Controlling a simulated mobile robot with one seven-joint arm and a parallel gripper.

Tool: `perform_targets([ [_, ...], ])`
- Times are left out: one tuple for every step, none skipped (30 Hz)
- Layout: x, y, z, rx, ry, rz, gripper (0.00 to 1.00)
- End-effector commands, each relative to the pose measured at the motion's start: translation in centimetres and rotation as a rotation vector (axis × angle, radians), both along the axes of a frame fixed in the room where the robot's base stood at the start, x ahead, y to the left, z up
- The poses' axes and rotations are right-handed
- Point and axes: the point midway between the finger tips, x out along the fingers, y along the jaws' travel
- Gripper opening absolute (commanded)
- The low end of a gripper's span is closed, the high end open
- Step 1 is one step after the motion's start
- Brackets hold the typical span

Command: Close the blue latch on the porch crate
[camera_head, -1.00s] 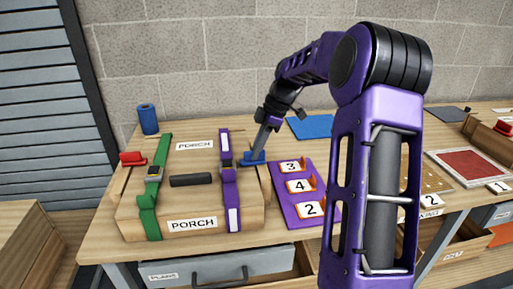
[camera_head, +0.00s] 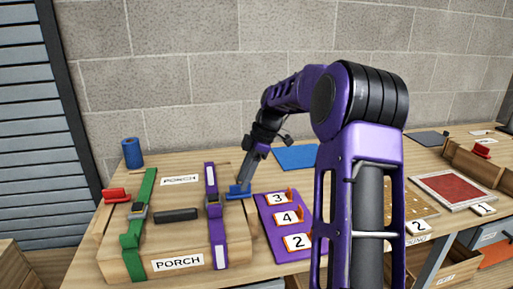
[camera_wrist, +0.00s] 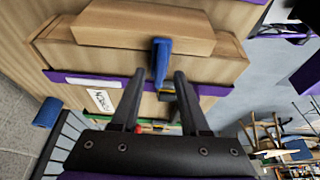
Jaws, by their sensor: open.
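The porch crate (camera_head: 150,226) is a wooden box with PORCH labels, a green strap and a purple strap, on the bench at left. The blue latch (camera_head: 238,190) sticks out at its right side. My gripper (camera_head: 248,182) reaches down right at the latch; its fingertips are too small to make out in the head view. In the wrist view the blue latch (camera_wrist: 160,62) stands up from the wood, between and just beyond the tips of my open gripper (camera_wrist: 158,76). I cannot tell whether a finger touches it.
A red latch (camera_head: 116,195) is on the crate's left side. A purple panel with numbered cards (camera_head: 289,250) lies close to the crate's right. A blue roll (camera_head: 132,153) stands behind it, and a blue mat (camera_head: 297,157) lies at the back.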

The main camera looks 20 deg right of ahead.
Motion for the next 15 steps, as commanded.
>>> perform_targets([
  [0.0,-0.5,1.2,-0.002,-0.004,-0.002,0.45],
  [-0.1,-0.7,1.8,-0.002,-0.005,-0.002,0.45],
  [-0.1,-1.1,2.7,-0.002,-0.005,-0.002,0.45],
  [-0.2,-1.4,3.4,-0.002,-0.006,-0.004,0.45],
  [-0.2,-1.7,4.1,-0.002,-0.005,-0.003,0.45],
  [-0.3,-2.1,5.0,-0.002,-0.005,-0.003,0.45],
  [-0.3,-2.4,5.7,-0.002,-0.005,-0.003,0.45],
  [-0.4,-2.6,6.4,-0.002,-0.004,-0.003,0.45],
  [-0.5,-3.0,7.3,-0.002,-0.004,-0.002,0.45],
  [-0.5,-3.3,8.0,-0.002,-0.005,-0.002,0.45],
  [-0.6,-3.5,8.7,-0.002,-0.003,-0.002,0.45],
  [-0.6,-3.9,9.5,-0.002,-0.004,-0.002,0.45],
  [-0.7,-4.1,10.2,-0.002,-0.003,-0.002,0.45],
  [-0.7,-4.4,10.7,-0.002,-0.004,-0.002,0.45],
  [-0.8,-4.6,11.4,-0.002,-0.004,-0.002,0.45],
])
